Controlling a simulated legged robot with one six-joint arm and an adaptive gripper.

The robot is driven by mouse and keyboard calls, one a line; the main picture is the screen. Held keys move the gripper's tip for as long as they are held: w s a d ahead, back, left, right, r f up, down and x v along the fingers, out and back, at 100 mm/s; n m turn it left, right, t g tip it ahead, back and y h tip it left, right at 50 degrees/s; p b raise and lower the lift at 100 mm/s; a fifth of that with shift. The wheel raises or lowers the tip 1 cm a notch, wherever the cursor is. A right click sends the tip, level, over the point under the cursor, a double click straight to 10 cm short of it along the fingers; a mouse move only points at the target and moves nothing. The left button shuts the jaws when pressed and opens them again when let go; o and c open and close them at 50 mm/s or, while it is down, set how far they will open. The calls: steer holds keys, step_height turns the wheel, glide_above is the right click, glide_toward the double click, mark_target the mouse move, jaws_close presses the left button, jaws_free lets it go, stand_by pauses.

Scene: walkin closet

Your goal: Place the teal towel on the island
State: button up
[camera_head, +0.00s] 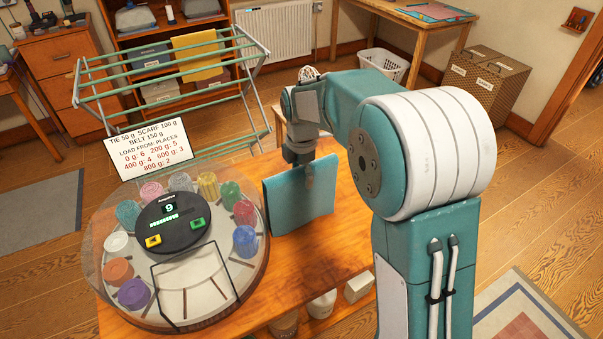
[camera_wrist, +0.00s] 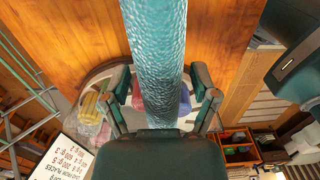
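The teal towel (camera_head: 292,203) is folded into a flat slab and upright over the wooden island top (camera_head: 318,258), right of the round carousel. My gripper (camera_head: 306,168) is at its upper edge, pointing down. In the wrist view the towel (camera_wrist: 156,45) runs as a narrow band between my two fingers (camera_wrist: 162,98), which close on it from both sides. The head view does not show clearly whether the towel's lower edge touches the island. My arm hides part of the island's right side.
The carousel (camera_head: 112,268) holds several coloured rolls under a clear cover, with a black display (camera_head: 172,222) in the middle. A white sign (camera_head: 150,148) stands behind it. A drying rack (camera_head: 168,62) with a yellow towel (camera_head: 198,55) is farther back. Island top before the towel is bare.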

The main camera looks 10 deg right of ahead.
steer(key=shift+r, duration=0.1)
step_height(320, 180, up, 12)
steer(key=shift+w+f, duration=0.1)
steer(key=shift+f, duration=0.05)
steer(key=s+d+r+m+t, duration=0.1)
steer(key=s+d+r+m, duration=0.15)
steer(key=s+m, duration=0.4)
steer(key=s+d+r+m+t, duration=0.2)
steer(key=s+d+m, duration=0.1)
steer(key=s+m, duration=0.3)
steer(key=s+d+f+m+t, duration=0.1)
steer(key=s+d+f+m, duration=0.1)
steer(key=s+m, duration=0.3)
steer(key=s+d+f+m+t, duration=0.1)
steer(key=s+f+m, duration=0.1)
steer(key=s+m, duration=0.3)
steer(key=s, duration=0.4)
steer(key=shift+d+f+t, duration=0.35)
steer(key=shift+t, duration=0.05)
